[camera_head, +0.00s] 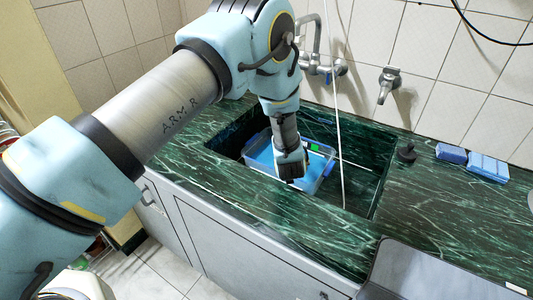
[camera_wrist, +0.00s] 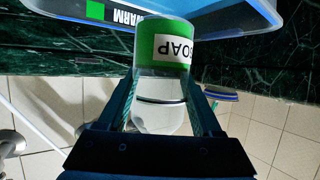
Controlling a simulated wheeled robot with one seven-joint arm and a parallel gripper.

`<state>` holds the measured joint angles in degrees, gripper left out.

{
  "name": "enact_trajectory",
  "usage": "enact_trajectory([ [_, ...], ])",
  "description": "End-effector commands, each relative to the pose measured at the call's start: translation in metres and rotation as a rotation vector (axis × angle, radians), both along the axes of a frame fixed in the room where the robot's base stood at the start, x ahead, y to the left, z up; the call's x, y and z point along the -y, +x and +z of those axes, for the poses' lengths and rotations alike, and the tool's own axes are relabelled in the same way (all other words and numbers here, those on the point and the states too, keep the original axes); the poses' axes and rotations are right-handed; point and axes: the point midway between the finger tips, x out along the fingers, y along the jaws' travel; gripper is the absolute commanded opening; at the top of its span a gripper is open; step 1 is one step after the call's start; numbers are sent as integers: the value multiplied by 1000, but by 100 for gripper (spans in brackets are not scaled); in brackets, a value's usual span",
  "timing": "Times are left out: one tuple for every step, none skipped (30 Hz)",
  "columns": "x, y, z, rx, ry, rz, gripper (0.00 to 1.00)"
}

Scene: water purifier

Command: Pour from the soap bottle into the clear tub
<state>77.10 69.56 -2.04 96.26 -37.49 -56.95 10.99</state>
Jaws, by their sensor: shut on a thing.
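A clear tub (camera_head: 324,172) with blue inside sits in the sink. It also shows at the top of the wrist view (camera_wrist: 240,12), with a green label reading WARM. The soap bottle (camera_wrist: 158,48), clear with a green band and a white SOAP label, is between the fingers of my gripper (camera_wrist: 161,85). The lettering is upside down in the wrist view, and the bottle's far end overlaps the tub. In the head view my gripper (camera_head: 290,168) points down over the tub and hides the bottle. Whether soap is flowing is not visible.
The green marble sink (camera_head: 372,160) surrounds the tub, with room on its right. A white hose (camera_head: 338,110) hangs into it. A tap (camera_head: 387,84) is on the wall. Blue sponges (camera_head: 487,167) and a black knob (camera_head: 406,153) are right; a dark panel (camera_head: 425,275) lies in front.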

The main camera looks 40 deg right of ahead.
Motion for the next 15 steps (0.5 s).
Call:
enact_trajectory([
  [0, 0, 1, -1, -1, 0, 0],
  [0, 1, 1, -3, -2, 0, 0],
  [0, 1, 1, -8, -3, 0, 0],
  [0, 1, 1, -13, -4, 1, 0],
  [0, 1, 0, -19, -6, 1, 0],
  [0, 2, 0, -27, -9, 1, 0],
  [0, 2, -1, -36, -11, 1, 0],
  [0, 2, -1, -46, -13, 1, 0],
  [-1, 2, -2, -61, -17, 1, 0],
  [-1, 3, -3, -72, -19, 1, 0],
  [-1, 4, -4, -84, -22, 2, 0],
  [-1, 5, -5, -103, -28, 3, 0],
  [-1, 5, -6, -117, -32, 1, 0],
  [-2, 5, -7, -133, -35, 2, 0],
  [-2, 6, -8, -153, -41, 2, 0],
])
